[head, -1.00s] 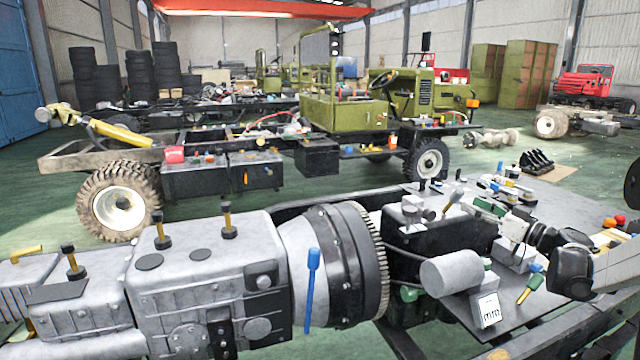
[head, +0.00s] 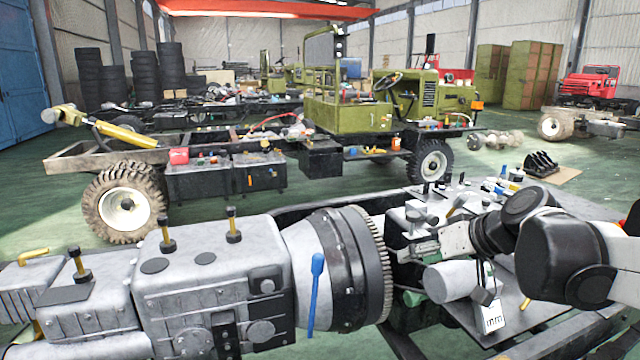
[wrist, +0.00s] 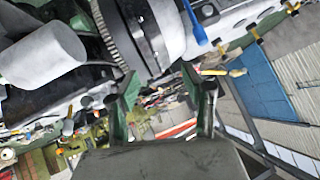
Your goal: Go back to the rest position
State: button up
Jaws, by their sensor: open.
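My gripper (head: 418,250) is at the left end of my arm in the head view, just right of the toothed ring gear (head: 378,265) of the big grey gearbox (head: 205,265). In the wrist view my gripper (wrist: 165,100) has its two green fingers spread apart, with nothing seen between them. The ring gear shows in the wrist view (wrist: 105,35) beyond the fingers. Whether any part of the gripper touches the engine parts cannot be told.
A light grey cylinder (head: 452,281) lies just below my gripper. A blue tool (head: 315,292) stands against the gearbox. A grey table (head: 545,310) with loose tools lies under my arm. A green vehicle chassis (head: 345,115) stands behind, across open floor.

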jog(key=s+f+m+h, duration=0.1)
jog(key=s+f+h, duration=0.2)
jog(key=s, duration=0.7)
jog(key=s+f+m+h+p, duration=0.1)
jog(key=s+f+h, duration=0.1)
jog(key=s, duration=0.8)
jog(key=shift+s+d+f+m+g+h, duration=0.15)
jog(key=shift+s+f+m+g+h, duration=0.15)
jog(key=shift+f+g+h, duration=0.15)
jog(key=shift+o, duration=0.8)
jog(key=shift+w, duration=0.1)
